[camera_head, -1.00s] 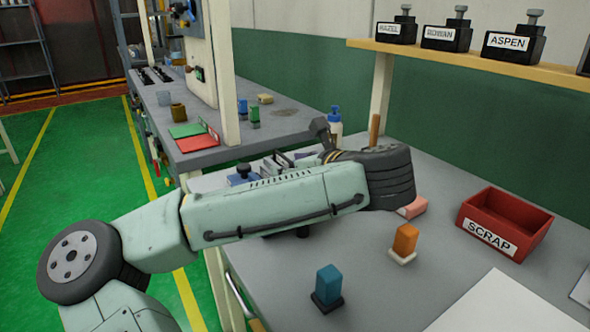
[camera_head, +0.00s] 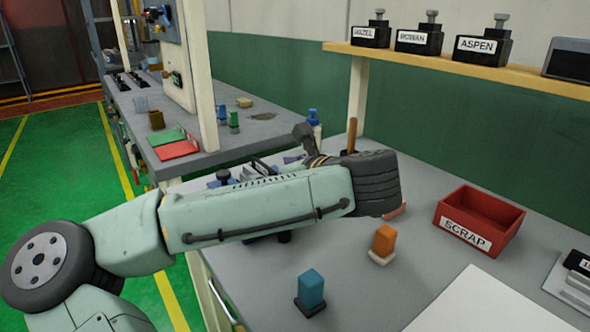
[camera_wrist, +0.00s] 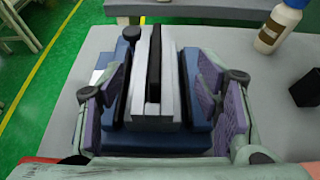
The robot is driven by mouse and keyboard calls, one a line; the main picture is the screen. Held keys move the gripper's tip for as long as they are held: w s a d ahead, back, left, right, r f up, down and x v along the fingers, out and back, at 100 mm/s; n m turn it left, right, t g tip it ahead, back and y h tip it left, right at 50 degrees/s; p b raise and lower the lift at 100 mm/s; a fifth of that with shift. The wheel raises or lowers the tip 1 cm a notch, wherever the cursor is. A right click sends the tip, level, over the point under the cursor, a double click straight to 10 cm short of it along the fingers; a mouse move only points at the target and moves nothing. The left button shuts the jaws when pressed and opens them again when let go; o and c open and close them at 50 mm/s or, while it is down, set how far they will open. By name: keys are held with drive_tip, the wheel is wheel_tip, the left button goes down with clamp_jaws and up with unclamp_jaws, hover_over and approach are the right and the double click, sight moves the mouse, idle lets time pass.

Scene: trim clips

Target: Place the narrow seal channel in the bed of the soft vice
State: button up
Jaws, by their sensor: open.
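In the wrist view, the soft vice (camera_wrist: 150,143) is a blue body with dark jaw faces on either side of its middle. A pale grey, long piece with a black groove or strip along it, which looks like the narrow seal channel (camera_wrist: 141,75), lies lengthwise between those jaws. Whether it rests fully on the bed cannot be told. My gripper (camera_wrist: 166,100) is open, its purple-padded fingers apart on both sides of the channel with visible gaps. In the head view, my arm hides the gripper and most of the vice; a blue part of it (camera_head: 222,179) shows behind.
A red SCRAP bin (camera_head: 462,232), an orange block (camera_head: 384,240) and a blue block (camera_head: 311,289) stand on the grey bench. A white sheet (camera_head: 480,305) lies in front. A white bottle (camera_wrist: 278,25) and a dark block (camera_wrist: 306,88) stand right of the vice.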

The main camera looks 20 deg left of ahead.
drive_tip(key=p+v, duration=0.3)
drive_tip(key=v, duration=0.7)
drive_tip(key=shift+s+p, duration=0.2)
drive_tip(key=shift+p, duration=0.2)
drive_tip(key=shift+d, duration=0.15)
